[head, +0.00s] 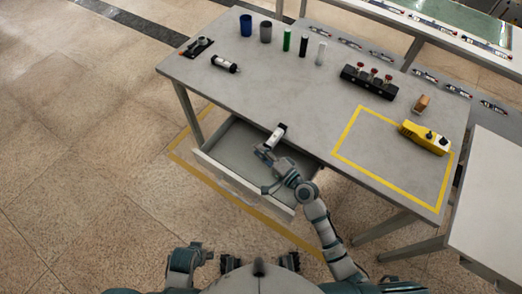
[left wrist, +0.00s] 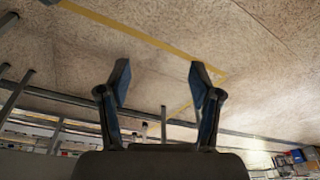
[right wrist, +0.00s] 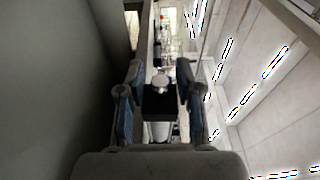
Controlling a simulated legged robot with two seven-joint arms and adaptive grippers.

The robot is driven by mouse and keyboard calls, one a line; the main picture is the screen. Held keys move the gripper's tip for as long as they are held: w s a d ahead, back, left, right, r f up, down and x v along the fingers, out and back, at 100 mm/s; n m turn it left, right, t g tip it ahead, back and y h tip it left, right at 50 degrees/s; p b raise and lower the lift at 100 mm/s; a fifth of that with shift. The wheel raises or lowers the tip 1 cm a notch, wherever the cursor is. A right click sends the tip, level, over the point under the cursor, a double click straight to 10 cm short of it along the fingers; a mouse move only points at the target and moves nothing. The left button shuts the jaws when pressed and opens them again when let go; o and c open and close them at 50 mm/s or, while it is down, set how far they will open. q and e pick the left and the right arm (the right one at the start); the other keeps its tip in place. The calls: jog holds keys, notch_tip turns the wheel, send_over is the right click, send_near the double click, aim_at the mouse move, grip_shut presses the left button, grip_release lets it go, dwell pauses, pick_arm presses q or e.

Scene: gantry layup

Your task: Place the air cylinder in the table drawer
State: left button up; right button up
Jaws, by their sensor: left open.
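The air cylinder (head: 277,132), a silver tube with black ends, is held by my right gripper (head: 266,152) at the table's front edge, over the back of the open drawer (head: 225,147). In the right wrist view, the cylinder's black end (right wrist: 159,101) and silver knob sit between the two fingers, which close on it. The drawer is pulled out below the table top, and its visible floor looks empty. My left gripper (left wrist: 158,75) is open and empty, away from the table, with floor beyond it.
On the grey table (head: 290,92) stand a similar black-and-silver cylinder (head: 223,63), several upright cylinders at the back, a black block with red knobs (head: 368,80) and a yellow pendant (head: 424,138). A yellow taped rectangle (head: 345,130) is mostly clear.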

jog(key=o, duration=0.4)
jog(key=shift+c, duration=0.2)
pick_arm(q)
jog(key=shift+f, duration=0.1)
pick_arm(e)
jog(key=shift+s+d+r+p, duration=0.2)
jog(key=shift+d+r+p, duration=0.1)
jog(key=shift+r+p, duration=0.35)
pick_arm(q)
jog(key=shift+s+r+b, duration=0.25)
jog(key=shift+r+b, duration=0.3)
jog(key=shift+b, duration=0.3)
pick_arm(e)
jog(key=v, duration=1.1)
jog(key=shift+s+d, duration=0.15)
jog(key=shift+s, duration=0.05)
jog(key=shift+f, duration=0.1)
